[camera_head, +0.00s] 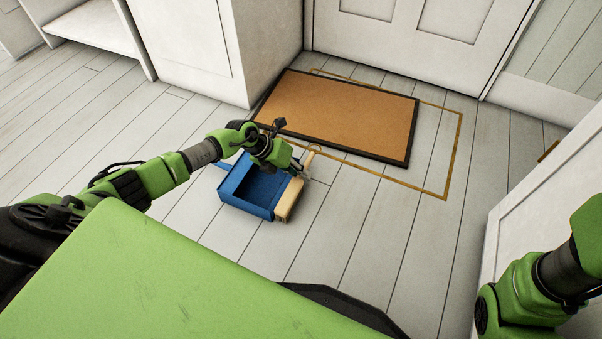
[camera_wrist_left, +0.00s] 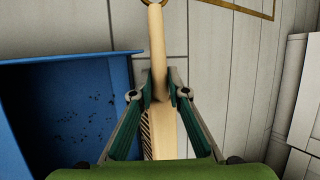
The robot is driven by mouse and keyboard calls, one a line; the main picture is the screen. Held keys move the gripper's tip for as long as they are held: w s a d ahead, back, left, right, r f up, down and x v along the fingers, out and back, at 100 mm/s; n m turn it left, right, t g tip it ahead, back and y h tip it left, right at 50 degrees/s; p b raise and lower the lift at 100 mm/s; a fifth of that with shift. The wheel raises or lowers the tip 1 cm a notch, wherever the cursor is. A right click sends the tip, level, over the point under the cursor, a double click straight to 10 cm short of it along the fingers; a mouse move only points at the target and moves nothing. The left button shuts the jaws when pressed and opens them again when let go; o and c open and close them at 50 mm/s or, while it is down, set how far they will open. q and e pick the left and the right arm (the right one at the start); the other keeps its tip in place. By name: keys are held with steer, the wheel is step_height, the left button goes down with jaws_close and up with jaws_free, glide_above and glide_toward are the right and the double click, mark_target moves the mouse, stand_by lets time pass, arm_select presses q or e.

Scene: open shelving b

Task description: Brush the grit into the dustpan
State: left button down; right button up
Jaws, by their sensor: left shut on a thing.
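The blue dustpan (camera_head: 243,207) lies on the floor, and it fills the left of the left wrist view (camera_wrist_left: 105,60). Dark specks of grit (camera_wrist_left: 88,122) show inside it; they are too small to make out in the head view. The wooden brush (camera_head: 288,203) is just right of the dustpan. Its pale block and handle (camera_wrist_left: 157,40) run up the left wrist view, with dark bristles on the left side. My left gripper (camera_head: 297,172) is shut on the brush near its handle. I cannot tell whether the brush touches the dustpan. My right gripper is out of view.
A brown doormat with a dark border (camera_head: 340,112) lies behind the dustpan, partly inside a yellow floor outline (camera_head: 453,150). A white door (camera_head: 420,30) and cabinet (camera_head: 190,40) stand beyond. A white panel (camera_head: 545,200) stands at right. Plank floor right of the brush is clear.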

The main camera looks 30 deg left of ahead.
arm_select(q)
steer(key=shift+r+p, duration=0.2)
steer(key=shift+p, duration=0.4)
stand_by(0.7)
stand_by(0.5)
steer(key=shift+a+b, duration=0.3)
steer(key=shift+a, duration=1.2)
